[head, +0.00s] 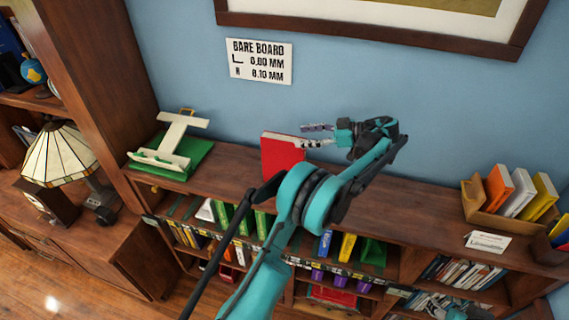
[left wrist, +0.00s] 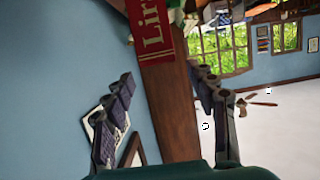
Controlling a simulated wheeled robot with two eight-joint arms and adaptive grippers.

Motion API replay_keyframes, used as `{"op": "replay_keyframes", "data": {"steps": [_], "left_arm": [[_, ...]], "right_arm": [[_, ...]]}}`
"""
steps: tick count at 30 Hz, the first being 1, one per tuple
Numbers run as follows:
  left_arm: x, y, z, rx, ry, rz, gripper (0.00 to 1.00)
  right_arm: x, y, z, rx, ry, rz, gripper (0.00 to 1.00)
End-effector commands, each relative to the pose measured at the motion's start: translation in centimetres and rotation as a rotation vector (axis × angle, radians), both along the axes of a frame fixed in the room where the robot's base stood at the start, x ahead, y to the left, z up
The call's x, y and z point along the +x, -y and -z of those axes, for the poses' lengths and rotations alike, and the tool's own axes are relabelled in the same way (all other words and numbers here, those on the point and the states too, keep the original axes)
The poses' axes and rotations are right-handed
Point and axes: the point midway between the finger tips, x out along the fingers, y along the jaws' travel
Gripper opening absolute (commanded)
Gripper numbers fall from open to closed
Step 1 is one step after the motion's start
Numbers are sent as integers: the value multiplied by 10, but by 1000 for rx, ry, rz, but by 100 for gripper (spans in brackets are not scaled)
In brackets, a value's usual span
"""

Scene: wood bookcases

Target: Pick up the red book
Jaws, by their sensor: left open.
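The red book (head: 281,158) stands upright on top of the low wooden bookcase, against the blue wall. My left gripper (head: 307,135) is open, with its fingers pointing left at the book's upper right corner; one finger overlaps the book's top edge in the picture. Nothing is between the fingers there. A teal and dark part of my right arm shows at the bottom right of the head view; its jaws are unclear.
A white stand (head: 172,140) on a green base is left of the book. A wooden box (head: 482,216) of colored books stands at the right. The bookcase top between is mostly clear. A picture frame (head: 365,35) and a sign (head: 259,62) hang on the wall.

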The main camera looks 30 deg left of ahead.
Motion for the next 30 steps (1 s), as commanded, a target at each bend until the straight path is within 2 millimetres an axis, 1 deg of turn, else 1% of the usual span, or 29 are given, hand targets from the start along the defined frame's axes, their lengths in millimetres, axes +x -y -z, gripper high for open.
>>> {"op": "replay_keyframes", "data": {"steps": [1,5,16,19,23,30], "left_arm": [[0,0,7,0,0,0,57],[0,0,17,0,0,0,57],[0,0,70,0,0,0,57],[0,0,81,0,0,0,57],[-1,-3,87,0,0,-1,57],[-7,-26,92,0,0,-1,57]], "right_arm": [[0,0,7,0,0,0,53],[0,0,17,0,0,0,53],[0,0,70,0,0,0,53],[0,0,81,0,0,0,53],[0,0,86,0,0,0,53],[0,0,84,0,0,0,53]]}}
